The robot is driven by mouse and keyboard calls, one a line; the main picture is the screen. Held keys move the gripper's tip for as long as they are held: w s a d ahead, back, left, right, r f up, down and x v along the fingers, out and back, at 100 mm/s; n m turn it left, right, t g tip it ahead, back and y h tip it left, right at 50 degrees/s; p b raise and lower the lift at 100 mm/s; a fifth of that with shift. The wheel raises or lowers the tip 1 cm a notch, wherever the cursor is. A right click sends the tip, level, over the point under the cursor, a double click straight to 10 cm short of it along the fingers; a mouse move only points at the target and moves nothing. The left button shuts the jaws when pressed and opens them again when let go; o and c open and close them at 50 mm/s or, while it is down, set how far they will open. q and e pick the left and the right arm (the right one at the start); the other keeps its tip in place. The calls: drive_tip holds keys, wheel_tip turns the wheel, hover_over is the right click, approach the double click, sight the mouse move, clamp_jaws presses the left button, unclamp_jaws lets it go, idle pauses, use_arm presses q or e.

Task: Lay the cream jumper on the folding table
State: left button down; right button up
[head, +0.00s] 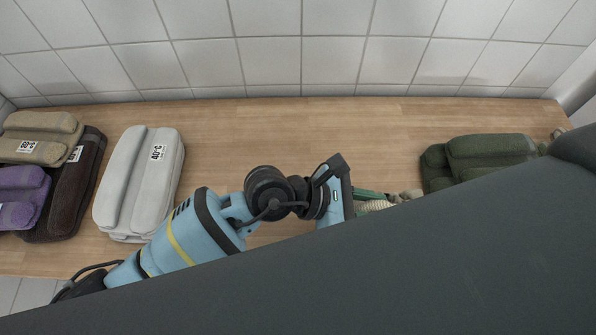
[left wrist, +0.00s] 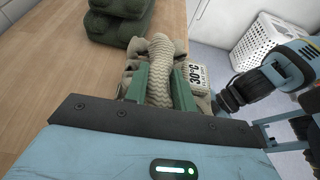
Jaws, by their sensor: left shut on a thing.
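The cream jumper (left wrist: 160,60) is a ribbed knitted bundle between the green fingers of my left gripper (left wrist: 160,88), which is shut on it. A white 30°C label shows beside it on beige cloth in the left wrist view. In the head view only a small part of the jumper (head: 374,206) shows past my left gripper (head: 362,198); the grey shape in front hides the rest. The folding table (head: 300,130) is a wooden top with a bare middle. I cannot tell whether the jumper touches it. My right arm shows in the left wrist view, but its fingers do not.
A folded white garment (head: 140,185) lies left of the middle. Tan (head: 40,140), purple (head: 22,195) and dark brown (head: 75,195) garments lie at the far left. A dark green garment (head: 485,155) lies at the right. A white basket (left wrist: 270,45) stands beyond the table edge.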

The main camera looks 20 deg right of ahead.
use_arm(q)
drive_tip(key=w+a+f, duration=0.1)
drive_tip(key=w+a, duration=0.1)
drive_tip(key=w, duration=0.1)
drive_tip(key=w+a+f, duration=0.1)
drive_tip(key=w+a, duration=0.2)
drive_tip(key=w, duration=0.1)
drive_tip(key=w+a+f, duration=0.2)
drive_tip(key=w+a, duration=0.1)
drive_tip(key=w, duration=0.1)
drive_tip(key=shift+w+f+b, duration=0.1)
drive_tip(key=shift+w+b, duration=0.15)
drive_tip(key=shift+b, duration=0.05)
drive_tip(key=shift+f, duration=0.25)
drive_tip(key=shift+f, duration=0.15)
drive_tip(key=c, duration=1.2)
unclamp_jaws()
drive_tip(key=shift+o, duration=0.2)
drive_tip(key=b+v, duration=0.1)
drive_tip(key=v, duration=1.1)
